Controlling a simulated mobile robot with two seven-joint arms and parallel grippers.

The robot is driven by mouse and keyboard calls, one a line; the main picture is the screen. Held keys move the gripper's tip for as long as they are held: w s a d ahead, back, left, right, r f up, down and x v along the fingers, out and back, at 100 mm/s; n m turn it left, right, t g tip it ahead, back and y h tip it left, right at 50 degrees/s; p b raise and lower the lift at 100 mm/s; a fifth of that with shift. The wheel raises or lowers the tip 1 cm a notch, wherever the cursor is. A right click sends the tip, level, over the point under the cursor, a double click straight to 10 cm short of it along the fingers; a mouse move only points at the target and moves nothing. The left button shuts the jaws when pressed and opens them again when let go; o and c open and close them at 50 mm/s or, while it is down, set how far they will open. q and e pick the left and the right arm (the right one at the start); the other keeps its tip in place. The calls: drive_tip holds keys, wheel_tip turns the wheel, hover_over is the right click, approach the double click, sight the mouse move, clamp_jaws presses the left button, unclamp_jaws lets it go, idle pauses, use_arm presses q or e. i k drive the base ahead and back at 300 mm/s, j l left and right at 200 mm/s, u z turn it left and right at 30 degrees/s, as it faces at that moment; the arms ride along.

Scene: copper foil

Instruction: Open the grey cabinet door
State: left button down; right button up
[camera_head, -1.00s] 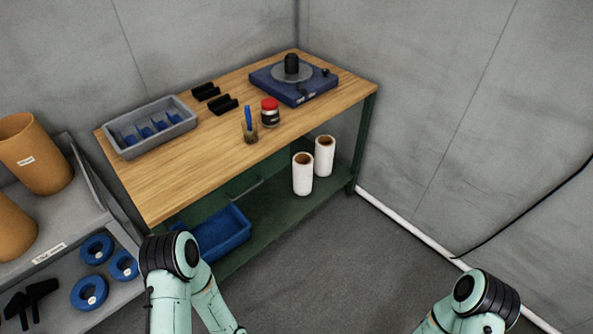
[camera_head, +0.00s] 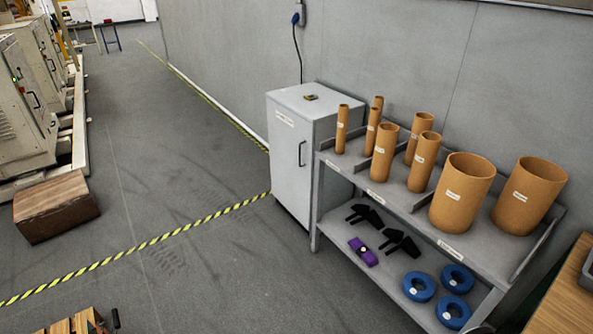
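The grey cabinet (camera_head: 291,150) stands against the wall, left of the shelf rack. The cabinet looks closed. A small brownish object (camera_head: 311,97) lies on its top. Neither of my grippers shows in the head view.
The grey rack (camera_head: 400,200) holds brown tubes on top and blue rings, black parts and a purple item below. A wooden workbench (camera_head: 570,290) edge is at right. Yellow-black tape (camera_head: 150,240) crosses open floor. A brown wooden box (camera_head: 55,207) and machines stand left.

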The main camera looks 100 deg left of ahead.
sight(291, 136)
drive_tip(key=u, duration=3.35)
drive_tip(key=i+j+u, duration=0.1)
drive_tip(key=i, duration=0.45)
drive_tip(key=i+j, duration=0.3)
drive_tip(key=i, duration=0.25)
drive_tip(key=i+j+u, duration=0.15)
drive_tip(key=i, duration=0.4)
